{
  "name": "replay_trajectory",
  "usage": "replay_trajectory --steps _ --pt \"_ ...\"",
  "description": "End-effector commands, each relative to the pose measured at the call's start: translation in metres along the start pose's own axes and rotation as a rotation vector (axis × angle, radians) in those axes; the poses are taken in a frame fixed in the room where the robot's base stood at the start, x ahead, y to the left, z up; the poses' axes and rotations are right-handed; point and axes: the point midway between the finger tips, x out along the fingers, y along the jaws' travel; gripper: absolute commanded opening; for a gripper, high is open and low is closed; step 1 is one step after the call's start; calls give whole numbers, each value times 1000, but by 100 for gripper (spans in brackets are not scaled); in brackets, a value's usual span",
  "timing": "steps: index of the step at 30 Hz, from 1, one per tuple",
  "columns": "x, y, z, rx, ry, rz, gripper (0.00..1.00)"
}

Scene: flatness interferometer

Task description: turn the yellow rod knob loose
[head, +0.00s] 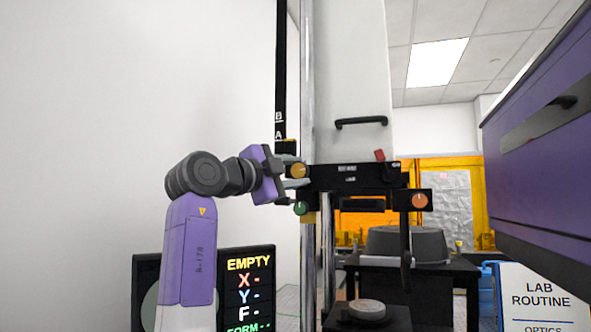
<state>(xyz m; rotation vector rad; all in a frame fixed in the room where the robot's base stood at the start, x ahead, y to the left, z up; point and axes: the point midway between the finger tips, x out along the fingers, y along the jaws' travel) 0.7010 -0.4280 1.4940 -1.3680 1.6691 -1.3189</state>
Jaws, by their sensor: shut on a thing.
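The yellow rod knob (298,171) is a small round amber knob at the left end of the black carriage bar, beside the vertical rod. My gripper (291,173) reaches it from the left and is shut on it. A pale grey finger shows just below the knob; the other finger is hard to make out. The knob's turned angle cannot be told.
A green knob (301,208) sits just below, close to my gripper. An orange knob (419,201) and a red part (380,155) are further right. A chrome column (308,80) stands close behind. A purple cabinet (540,140) fills the right; the upper left is clear.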

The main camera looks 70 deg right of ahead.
Motion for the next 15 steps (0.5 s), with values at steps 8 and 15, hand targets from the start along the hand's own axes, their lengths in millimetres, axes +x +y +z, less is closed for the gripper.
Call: replay_trajectory --steps 8,15 --pt "0 -2 -1 97 0 39 0" --pt "0 -2 0 122 -1 48 0"
